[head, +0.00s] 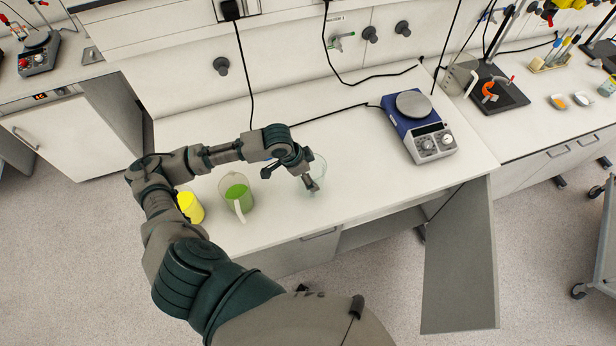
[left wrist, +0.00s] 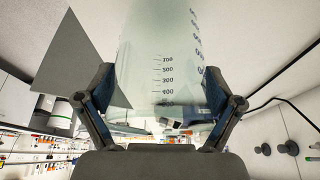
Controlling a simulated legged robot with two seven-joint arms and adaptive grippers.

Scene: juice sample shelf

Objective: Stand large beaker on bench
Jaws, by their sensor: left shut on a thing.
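The large beaker (head: 320,166) is clear glass and appears over the white bench top (head: 350,192), right of the green jug. My left gripper (head: 311,184) is shut on its side. In the left wrist view the beaker (left wrist: 160,45) fills the space between the two fingers of the left gripper (left wrist: 160,100), with printed volume marks facing the camera. The gripper and forearm hide part of the beaker in the head view. I cannot tell whether its base touches the bench. My right gripper is not in view.
A jug of green liquid (head: 237,194) and a yellow container (head: 190,207) stand left of the beaker. A blue hotplate (head: 418,125) stands on the right of the bench, its cable running behind. The bench between beaker and hotplate is clear.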

